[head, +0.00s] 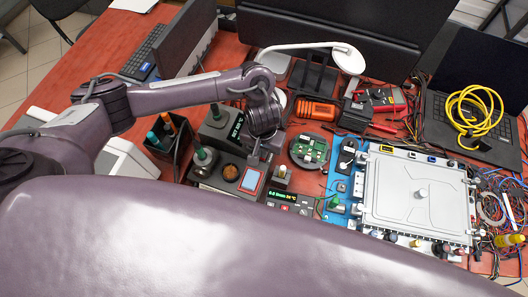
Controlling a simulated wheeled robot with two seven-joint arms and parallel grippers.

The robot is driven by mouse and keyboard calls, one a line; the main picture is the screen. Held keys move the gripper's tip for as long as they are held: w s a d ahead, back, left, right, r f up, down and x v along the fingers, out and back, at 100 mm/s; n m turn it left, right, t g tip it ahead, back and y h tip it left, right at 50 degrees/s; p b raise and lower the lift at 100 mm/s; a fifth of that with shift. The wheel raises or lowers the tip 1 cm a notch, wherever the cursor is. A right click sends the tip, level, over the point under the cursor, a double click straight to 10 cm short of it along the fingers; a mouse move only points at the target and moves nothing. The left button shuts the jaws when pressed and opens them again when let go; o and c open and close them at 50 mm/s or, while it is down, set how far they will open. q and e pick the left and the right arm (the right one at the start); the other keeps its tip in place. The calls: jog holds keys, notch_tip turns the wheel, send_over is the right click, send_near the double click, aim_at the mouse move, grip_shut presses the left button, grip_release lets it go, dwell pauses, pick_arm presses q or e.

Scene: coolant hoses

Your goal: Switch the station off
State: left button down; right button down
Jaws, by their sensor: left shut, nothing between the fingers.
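A small dark unit with a lit green-text display (282,196) and reddish buttons stands at the front middle of the red bench; it looks like the station, but its switch is too small to make out. My left gripper (254,157) is shut and empty. It points down just above and behind the unit, near a block with a pale blue screen (251,180). I cannot tell whether it touches anything. A silver-grey lidded box (415,193) with fittings along its edges sits on a blue mat (334,187) to the right. My right gripper is not in view.
Dark devices with green-topped parts (203,158) stand left of the gripper. A laptop with yellow cable (474,110) is at right. Wires clutter the right side.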

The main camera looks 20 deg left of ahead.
pick_arm(q)
jog(key=shift+f+b, duration=0.3)
jog(key=shift+f, duration=0.45)
dwell(0.3)
notch_tip(320, 180, up, 7)
jog(key=p, duration=0.9)
jog(key=shift+p, duration=0.3)
dwell(0.4)
